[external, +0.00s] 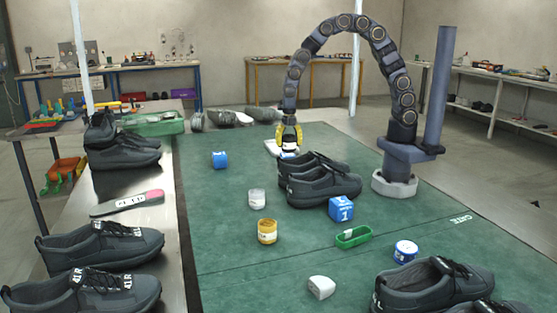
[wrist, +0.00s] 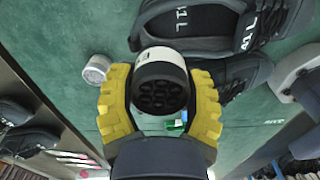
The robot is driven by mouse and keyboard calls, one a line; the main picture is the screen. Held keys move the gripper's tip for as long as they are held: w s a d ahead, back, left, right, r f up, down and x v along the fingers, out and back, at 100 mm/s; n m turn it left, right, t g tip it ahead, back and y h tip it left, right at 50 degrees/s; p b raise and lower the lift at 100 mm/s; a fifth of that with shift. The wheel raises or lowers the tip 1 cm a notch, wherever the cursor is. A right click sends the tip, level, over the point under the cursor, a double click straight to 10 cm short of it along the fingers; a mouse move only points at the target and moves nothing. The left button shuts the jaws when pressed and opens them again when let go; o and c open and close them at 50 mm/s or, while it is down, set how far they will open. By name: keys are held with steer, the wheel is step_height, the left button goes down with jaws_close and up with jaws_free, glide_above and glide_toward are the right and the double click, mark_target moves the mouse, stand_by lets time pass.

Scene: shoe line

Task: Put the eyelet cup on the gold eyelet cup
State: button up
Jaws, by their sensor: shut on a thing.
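My gripper (external: 289,147), with yellow fingers, is at the far part of the green mat, behind the pair of dark shoes. The wrist view shows its fingers (wrist: 160,105) closed around a round cup (wrist: 160,82) with a white band and a dark end with several round holes or rings. I take it as the eyelet cup. In the external view the fingers hide most of it. The gold eyelet cup (external: 267,232) stands upright on the mat nearer the camera, apart from my gripper, with a pale label. A whitish-grey cup (external: 257,198) stands behind it; it also shows in the wrist view (wrist: 97,68).
Dark shoes (external: 323,183) stand between my gripper and the front. A blue block (external: 341,209), green tray (external: 353,238), blue round tin (external: 405,251), white block (external: 321,287) and another blue object (external: 219,159) lie on the mat. The mat's left-front area is clear.

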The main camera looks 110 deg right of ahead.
steer(key=shift+n, duration=0.5)
steer(key=w+a+r, duration=0.1)
steer(key=a, duration=0.3)
steer(key=w+a, duration=0.1)
steer(key=a, duration=0.3)
steer(key=w+a+r, duration=0.1)
steer(key=a, duration=0.3)
steer(key=shift+w+a+r, duration=0.1)
steer(key=shift+a+r, duration=0.2)
steer(key=a+r, duration=0.2)
steer(key=a, duration=0.8)
glide_above(267, 223)
steer(key=shift+n, duration=0.3)
steer(key=f, duration=0.9)
steer(key=shift+s+d+f, duration=0.1)
steer(key=shift+s+f, duration=0.1)
steer(key=shift+s, duration=0.05)
steer(key=shift+w+f, duration=0.2)
steer(key=shift+f, duration=1.6)
steer(key=shift+f, duration=0.15)
steer(key=o, duration=1.1)
